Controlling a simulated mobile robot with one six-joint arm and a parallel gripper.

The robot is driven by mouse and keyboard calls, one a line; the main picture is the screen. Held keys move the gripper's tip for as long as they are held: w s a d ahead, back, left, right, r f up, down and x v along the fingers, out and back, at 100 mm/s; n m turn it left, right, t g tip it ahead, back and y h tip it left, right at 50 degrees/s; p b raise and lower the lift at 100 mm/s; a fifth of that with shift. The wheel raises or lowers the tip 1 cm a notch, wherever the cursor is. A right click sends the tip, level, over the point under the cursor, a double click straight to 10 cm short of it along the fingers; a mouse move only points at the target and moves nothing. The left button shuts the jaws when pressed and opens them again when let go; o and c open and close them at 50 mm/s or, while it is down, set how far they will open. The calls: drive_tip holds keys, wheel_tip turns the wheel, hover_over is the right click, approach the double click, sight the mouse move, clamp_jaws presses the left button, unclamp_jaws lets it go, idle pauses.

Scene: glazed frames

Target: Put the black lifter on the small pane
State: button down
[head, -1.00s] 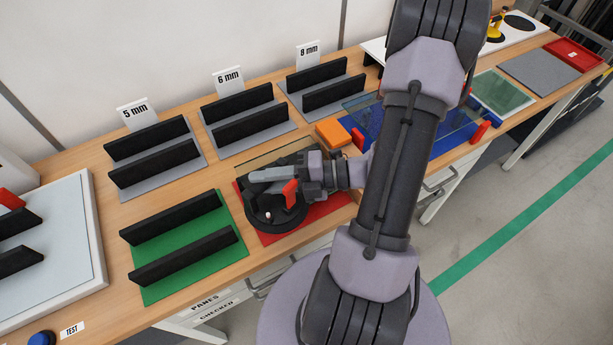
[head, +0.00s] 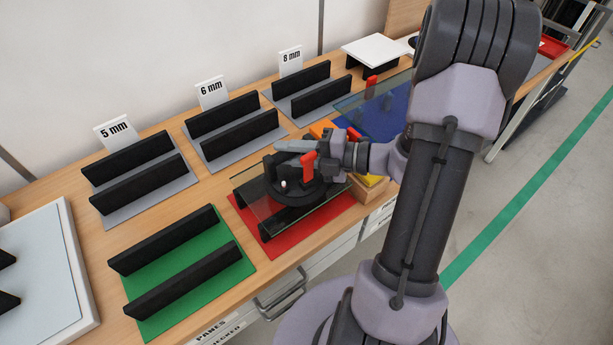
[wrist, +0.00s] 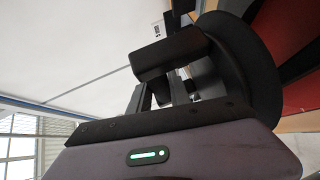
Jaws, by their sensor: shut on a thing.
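The black lifter (head: 292,190), a round disc with a handle, is over the red mat (head: 272,246) in the head view. My gripper (head: 312,152) is shut on its handle. A clear pane (head: 250,188) lies across black supports on that mat, under the lifter. I cannot tell whether the disc touches it. A larger-looking bluish pane (head: 352,104) is over the blue mat behind. In the wrist view the lifter's disc (wrist: 250,70) is at the upper right, its handle (wrist: 168,55) at my gripper (wrist: 165,90).
A green mat (head: 190,262) with two black bars is left of the red mat. Grey racks marked 5 mm (head: 150,195), 6 mm and 8 mm stand behind. An orange block (head: 322,128) is near my gripper. A white board (head: 55,270) is at the far left.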

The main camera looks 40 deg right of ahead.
drive_tip(key=w, duration=0.3)
drive_tip(key=shift+f, duration=0.2)
drive_tip(key=shift+w+d+f+b, duration=0.1)
drive_tip(key=shift+w+f+b, duration=0.1)
drive_tip(key=shift+b, duration=0.1)
wheel_tip(320, 180, down, 3)
drive_tip(key=shift+f+b, duration=0.15)
drive_tip(key=shift+b, duration=0.8)
drive_tip(key=shift+r, duration=0.2)
drive_tip(key=shift+s, duration=0.1)
drive_tip(key=c, duration=1.2)
unclamp_jaws()
drive_tip(key=shift+f, duration=0.15)
